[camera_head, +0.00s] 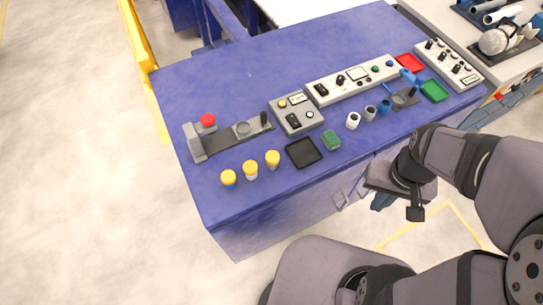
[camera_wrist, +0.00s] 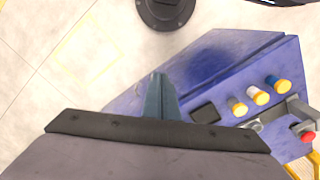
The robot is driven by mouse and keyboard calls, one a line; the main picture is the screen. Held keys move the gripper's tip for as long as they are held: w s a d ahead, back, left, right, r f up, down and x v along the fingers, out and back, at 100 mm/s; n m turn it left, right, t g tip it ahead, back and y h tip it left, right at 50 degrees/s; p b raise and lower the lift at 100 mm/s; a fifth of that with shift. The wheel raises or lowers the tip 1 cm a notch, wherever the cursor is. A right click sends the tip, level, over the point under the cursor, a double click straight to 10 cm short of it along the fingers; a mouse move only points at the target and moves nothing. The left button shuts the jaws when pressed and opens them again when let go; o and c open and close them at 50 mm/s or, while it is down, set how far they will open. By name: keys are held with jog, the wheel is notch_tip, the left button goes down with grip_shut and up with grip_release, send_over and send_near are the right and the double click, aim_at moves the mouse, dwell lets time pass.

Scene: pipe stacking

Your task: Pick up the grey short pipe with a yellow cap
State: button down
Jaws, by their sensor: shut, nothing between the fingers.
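Three short yellow-capped pipes stand upright in a row near the front left of the blue table. The right one in the head view looks like the grey pipe with a yellow cap (camera_head: 272,160); in the wrist view it is the nearest of the row (camera_wrist: 238,107). The white capped pipe (camera_head: 250,170) is in the middle and the blue capped pipe (camera_head: 229,179) is at the left end. My gripper (camera_head: 381,203) is off the table's front side, apart from the pipes. In the wrist view its fingers (camera_wrist: 159,96) are together and empty.
A clamp fixture with a red knob (camera_head: 208,120) and control boxes (camera_head: 297,114) stand behind.

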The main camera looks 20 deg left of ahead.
dwell(0.3)
jog(key=c, duration=1.2)
grip_release()
